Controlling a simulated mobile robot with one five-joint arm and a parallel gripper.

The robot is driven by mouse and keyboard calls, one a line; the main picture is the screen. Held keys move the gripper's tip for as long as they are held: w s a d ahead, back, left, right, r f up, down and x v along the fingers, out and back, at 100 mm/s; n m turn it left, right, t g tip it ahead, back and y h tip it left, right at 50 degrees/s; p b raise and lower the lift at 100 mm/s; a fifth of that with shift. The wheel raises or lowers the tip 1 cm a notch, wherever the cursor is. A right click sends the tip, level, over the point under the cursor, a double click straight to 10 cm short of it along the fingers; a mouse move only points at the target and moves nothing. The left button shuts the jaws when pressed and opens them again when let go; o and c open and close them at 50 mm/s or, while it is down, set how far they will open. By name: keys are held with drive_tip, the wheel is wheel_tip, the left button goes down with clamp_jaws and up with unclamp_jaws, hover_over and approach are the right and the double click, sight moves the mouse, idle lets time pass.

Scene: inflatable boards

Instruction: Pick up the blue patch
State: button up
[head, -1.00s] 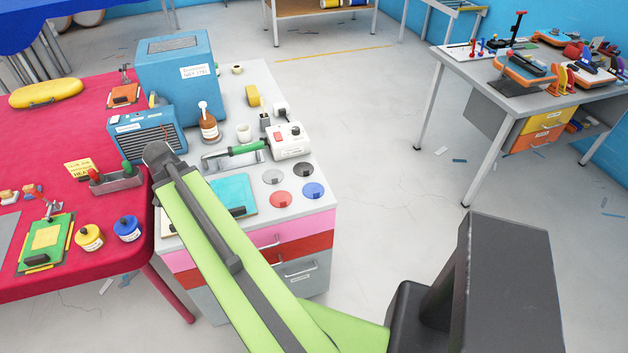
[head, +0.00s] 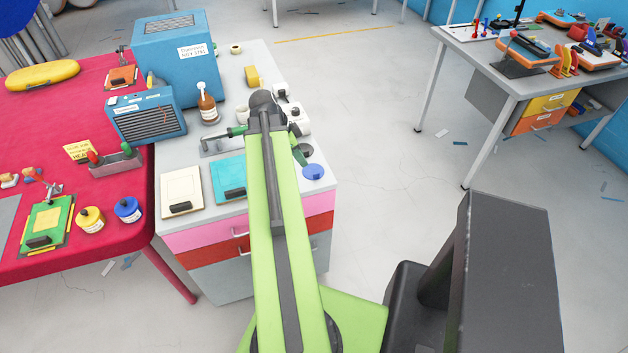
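The blue patch (head: 314,172) is a round flat disc with a darker tab-like mark on it. It lies near the front right corner of the white top of the drawer cabinet, just right of my raised green arm. A dark grey disc (head: 304,149) lies behind it, partly covered. My arm rises across the cabinet and bends at a dark joint above it. My gripper is not visible; it is hidden behind the arm, so its opening and any contact cannot be seen.
A teal board (head: 229,178) and a cream board (head: 182,192) lie left of my arm. A white device (head: 297,117), a brown bottle (head: 208,107) and blue machines stand farther back. A red table (head: 120,218) adjoins on the left. The floor right of the cabinet is clear.

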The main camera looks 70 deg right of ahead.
drive_tip(key=b, duration=0.3)
approach(312, 179)
drive_tip(key=shift+s+d+f, duration=0.35)
drive_tip(key=shift+s+f, duration=0.05)
drive_tip(key=shift+s, duration=0.05)
drive_tip(key=shift+s+d+f+b, duration=0.1)
drive_tip(key=shift+s+f+b, duration=0.1)
drive_tip(key=shift+f+b, duration=0.1)
drive_tip(key=shift+r, duration=0.1)
drive_tip(key=b+x, duration=0.4)
drive_tip(key=x, duration=0.1)
drive_tip(key=shift+d+b, duration=0.15)
drive_tip(key=shift+b, duration=0.2)
drive_tip(key=shift+r, duration=0.1)
clamp_jaws()
